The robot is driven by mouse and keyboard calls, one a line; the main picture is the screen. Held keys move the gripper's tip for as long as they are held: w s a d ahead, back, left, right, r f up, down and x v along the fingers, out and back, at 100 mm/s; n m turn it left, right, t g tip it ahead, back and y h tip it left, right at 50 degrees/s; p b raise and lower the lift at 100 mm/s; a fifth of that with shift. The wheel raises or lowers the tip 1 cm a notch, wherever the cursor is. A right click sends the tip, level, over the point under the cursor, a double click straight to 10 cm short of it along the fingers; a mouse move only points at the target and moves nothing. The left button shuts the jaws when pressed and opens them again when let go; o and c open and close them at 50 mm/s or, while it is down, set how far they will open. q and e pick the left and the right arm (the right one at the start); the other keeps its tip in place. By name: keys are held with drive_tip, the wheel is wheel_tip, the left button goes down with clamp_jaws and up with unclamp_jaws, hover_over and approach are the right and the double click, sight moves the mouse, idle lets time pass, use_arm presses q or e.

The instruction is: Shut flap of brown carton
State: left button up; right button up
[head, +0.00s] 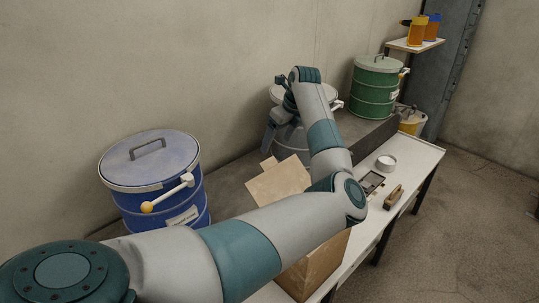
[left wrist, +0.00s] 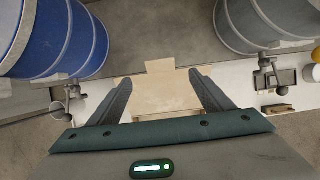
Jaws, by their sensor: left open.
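The brown carton (head: 315,268) stands on the white bench, partly hidden behind my left arm. Its flap (head: 279,184) is open, tilted up at the back, with a small tab on its far edge. In the left wrist view the flap (left wrist: 156,95) lies beyond and between my fingers. My left gripper (head: 269,134) is open and empty, beyond the carton near the grey drum; its spread fingers also show in the left wrist view (left wrist: 160,78). I cannot tell whether they touch the carton. My right gripper is not in view.
A blue drum (head: 150,172) with a yellow-knobbed lever stands left of the carton. A grey drum (head: 289,141) is behind my left gripper, and a green drum (head: 375,90) farther right. A dark tray (head: 371,182), a brush-like block (head: 394,197) and a white round container (head: 386,163) occupy the bench (head: 413,160).

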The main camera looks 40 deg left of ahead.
sight(268, 162)
use_arm(q)
drive_tip(key=p+x, duration=0.4)
drive_tip(key=x, duration=0.5)
drive_tip(key=shift+a+f, duration=0.1)
drive_tip(key=shift+f, duration=0.1)
drive_tip(key=shift+a+f, duration=0.15)
drive_tip(key=shift+f, duration=0.4)
drive_tip(key=shift+c, duration=0.5)
